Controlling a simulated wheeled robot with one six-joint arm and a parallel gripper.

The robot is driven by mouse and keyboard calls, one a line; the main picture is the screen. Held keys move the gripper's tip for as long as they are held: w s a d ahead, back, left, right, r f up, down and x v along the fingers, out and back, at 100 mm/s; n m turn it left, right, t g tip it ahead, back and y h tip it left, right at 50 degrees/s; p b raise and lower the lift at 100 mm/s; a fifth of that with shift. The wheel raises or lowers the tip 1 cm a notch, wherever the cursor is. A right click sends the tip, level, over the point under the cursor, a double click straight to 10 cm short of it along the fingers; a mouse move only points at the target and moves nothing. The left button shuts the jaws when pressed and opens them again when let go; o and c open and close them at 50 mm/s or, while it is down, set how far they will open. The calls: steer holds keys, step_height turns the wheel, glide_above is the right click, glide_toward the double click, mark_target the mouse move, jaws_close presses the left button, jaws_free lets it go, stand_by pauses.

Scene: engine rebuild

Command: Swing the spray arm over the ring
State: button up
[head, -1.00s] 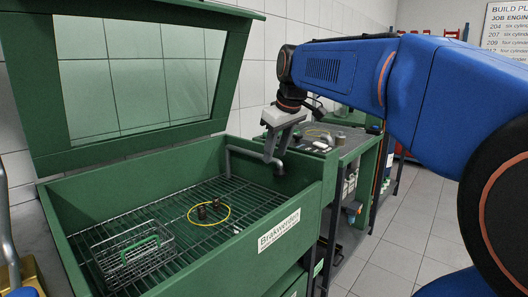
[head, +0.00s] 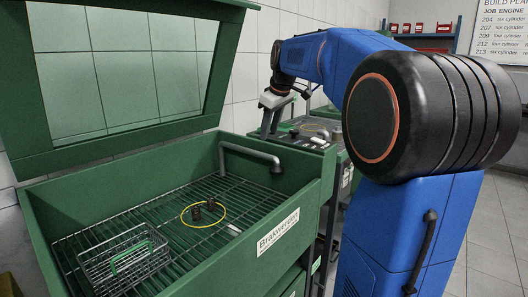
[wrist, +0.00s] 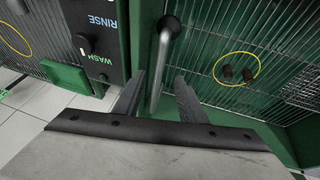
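The spray arm (head: 250,153) is a grey bent pipe at the back right corner of the green wash tank (head: 295,190). Its end turns down near the right wall, off to the side of the yellow ring (head: 183,217). The ring lies flat on the grid around two dark parts (head: 196,214). My gripper (head: 270,136) points down behind the pipe's end in the head view, empty. In the wrist view my gripper (wrist: 158,90) has its fingers apart, and the spray arm (wrist: 163,60) shows in the gap between them. I cannot tell its depth; no contact shows. The ring (wrist: 258,68) is at the right there.
A wire basket (head: 125,258) stands at the tank's front left. The tank's glazed lid (head: 125,80) is raised behind. A neighbouring bench has a control panel (wrist: 95,35) and another yellow ring (wrist: 12,40). Open grid lies between spray arm and ring.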

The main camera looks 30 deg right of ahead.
mark_target(264, 154)
steer(key=x, duration=1)
steer(key=shift+w+f, duration=0.1)
steer(key=shift+f, duration=0.15)
jaws_close()
